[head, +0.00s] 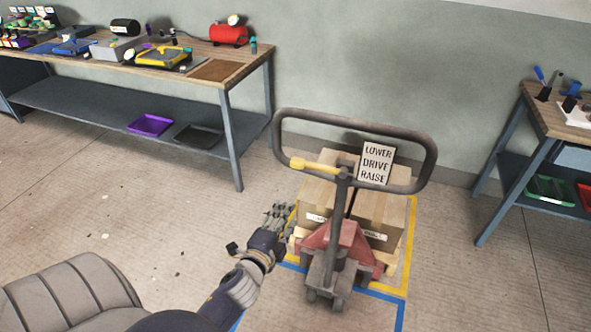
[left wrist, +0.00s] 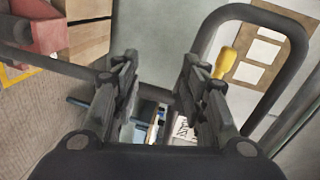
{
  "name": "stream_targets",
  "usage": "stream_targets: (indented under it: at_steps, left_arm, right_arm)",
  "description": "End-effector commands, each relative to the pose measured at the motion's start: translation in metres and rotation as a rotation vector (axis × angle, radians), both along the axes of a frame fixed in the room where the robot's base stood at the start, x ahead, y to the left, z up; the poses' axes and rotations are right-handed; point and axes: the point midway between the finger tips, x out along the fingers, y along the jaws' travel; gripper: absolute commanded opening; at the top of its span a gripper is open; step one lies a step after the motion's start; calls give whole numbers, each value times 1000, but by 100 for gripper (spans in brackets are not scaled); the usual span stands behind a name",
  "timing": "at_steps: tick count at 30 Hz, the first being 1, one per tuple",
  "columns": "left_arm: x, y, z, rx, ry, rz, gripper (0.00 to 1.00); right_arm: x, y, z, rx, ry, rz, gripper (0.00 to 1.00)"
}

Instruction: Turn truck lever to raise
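The pallet truck (head: 340,240) stands ahead with its looped handle (head: 425,155) upright. A yellow lever (head: 315,166) sits on the handle's left side, pointing left. A sign (head: 376,163) beside it reads LOWER, DRIVE, RAISE from top to bottom. My left gripper (head: 279,215) is below and left of the lever, apart from it. In the left wrist view its two fingers (left wrist: 155,95) are spread with nothing between them. The lever (left wrist: 226,62) shows there beyond the right finger, within the handle loop (left wrist: 290,25). My right gripper is not in view.
Cardboard boxes (head: 377,213) sit on a pallet behind the truck's red body, within yellow and blue floor lines. A workbench (head: 215,72) with tools stands at the back left, another bench (head: 548,118) at the right. The floor at left is mostly clear.

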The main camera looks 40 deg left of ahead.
Motion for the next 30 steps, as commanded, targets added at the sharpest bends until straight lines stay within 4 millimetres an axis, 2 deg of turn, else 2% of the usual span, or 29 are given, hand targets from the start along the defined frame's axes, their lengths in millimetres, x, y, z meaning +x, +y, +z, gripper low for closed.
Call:
stream_targets:
  at_steps: [1,3,6,8,14,24,30]
  left_arm:
    - [1,3,26,54,-42,-1,40]
    - [2,6,55,116,-85,0,40]
    - [1,9,80,169,-121,2,40]
    - [2,10,86,184,-130,3,40]
    - [20,14,91,188,-134,3,40]
    - [78,29,90,185,-133,2,40]
    - [99,34,88,185,-132,2,40]
  right_arm:
    - [0,0,-2,0,0,0,42]
    - [0,0,-2,0,0,0,42]
    - [0,0,-2,0,0,0,42]
    - [0,0,-2,0,0,0,42]
    - [0,0,5,0,0,0,42]
    - [0,0,17,0,0,0,42]
    - [0,0,20,0,0,0,42]
